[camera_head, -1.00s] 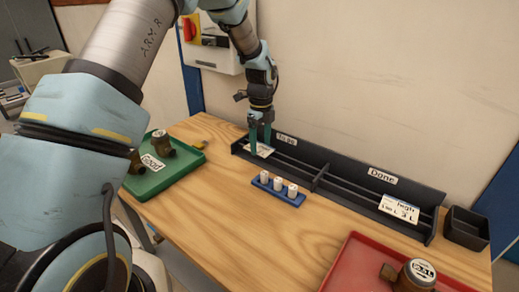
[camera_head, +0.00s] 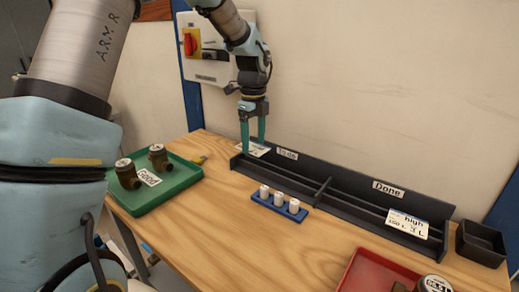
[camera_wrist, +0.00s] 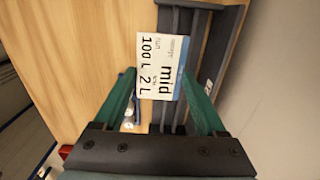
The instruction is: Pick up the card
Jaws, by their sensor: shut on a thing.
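The white card (camera_wrist: 160,65) reads "mid", "100 L", "2 L" and has a blue edge. In the wrist view it lies between the green fingers of my gripper (camera_wrist: 158,85). In the head view my gripper (camera_head: 254,145) points down at the left end of the black rack (camera_head: 335,194), and the card (camera_head: 258,151) shows at its fingertips. My gripper is shut on the card. The card's lower part is partly hidden by the fingers in the head view, so I cannot tell whether it touches the rack.
Another card (camera_head: 408,224), marked "high", stands in the rack's "Done" side. A blue holder (camera_head: 279,205) with white pieces lies in front. A green tray (camera_head: 180,185) with brass meters is left, a red tray (camera_head: 365,272) front right, a black bin (camera_head: 482,243) far right.

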